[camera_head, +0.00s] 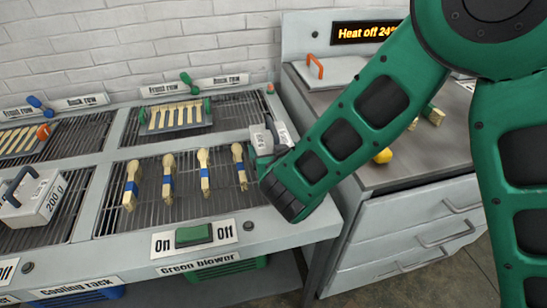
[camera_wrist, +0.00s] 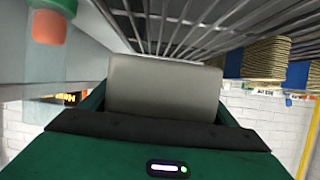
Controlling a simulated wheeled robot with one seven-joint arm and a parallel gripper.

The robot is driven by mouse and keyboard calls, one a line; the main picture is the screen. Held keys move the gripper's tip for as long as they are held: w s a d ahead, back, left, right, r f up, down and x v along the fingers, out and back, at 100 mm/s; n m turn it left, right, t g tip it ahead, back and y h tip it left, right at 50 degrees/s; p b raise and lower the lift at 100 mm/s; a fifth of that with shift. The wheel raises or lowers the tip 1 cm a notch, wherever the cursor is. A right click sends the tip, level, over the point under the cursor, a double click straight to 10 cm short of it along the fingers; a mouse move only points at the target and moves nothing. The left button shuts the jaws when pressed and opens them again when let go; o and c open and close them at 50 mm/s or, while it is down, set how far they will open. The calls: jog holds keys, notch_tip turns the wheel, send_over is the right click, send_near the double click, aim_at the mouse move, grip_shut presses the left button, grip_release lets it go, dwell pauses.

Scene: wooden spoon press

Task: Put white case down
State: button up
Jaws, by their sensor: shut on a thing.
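A small white case (camera_head: 272,138) with dark lettering shows at the right end of the green blower rack in the head view. My gripper (camera_head: 264,158) is at it, shut on the case, and my green arm hides part of it. In the wrist view a plain grey-white block (camera_wrist: 165,86), which appears to be the case, sits between the jaws in front of my green wrist, near the rack bars (camera_wrist: 190,35). Whether its underside touches the rack cannot be told.
Several wooden spoons with blue bands (camera_head: 204,172) lie on the front row left of my gripper. A press with spoons (camera_head: 177,116) is on the back row. A 200 g weight (camera_head: 35,200) stands at left. The On/Off switch (camera_head: 194,235) is at the front edge.

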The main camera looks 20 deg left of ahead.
jog(key=shift+f, duration=1.65)
jog(key=shift+f, duration=0.15)
jog(key=o, duration=1.4)
jog(key=shift+c, duration=0.2)
jog(key=shift+o, duration=0.6)
